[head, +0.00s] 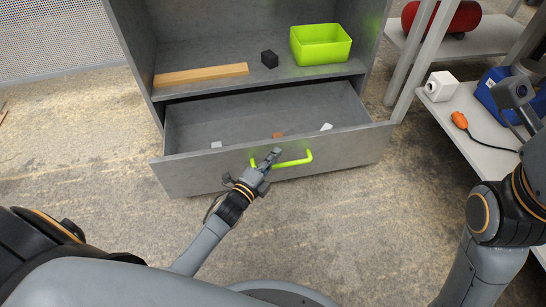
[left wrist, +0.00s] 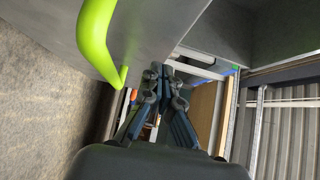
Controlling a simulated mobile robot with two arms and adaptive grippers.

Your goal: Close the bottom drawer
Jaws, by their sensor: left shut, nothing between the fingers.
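The bottom drawer (head: 220,168) of the grey cabinet is pulled out, with its inside showing. It holds a few small white and brown pieces. A green handle (head: 295,161) is on its front; it also shows large in the left wrist view (left wrist: 95,38). My left gripper (head: 274,154) is shut and empty, at the drawer front by the left part of the handle. In the left wrist view the fingers (left wrist: 160,72) lie beside the handle, not around it. I cannot tell whether they touch the drawer.
At the right, a white table (head: 470,125) holds a white block, an orange-ended cable and a blue box. The floor before the drawer is clear.

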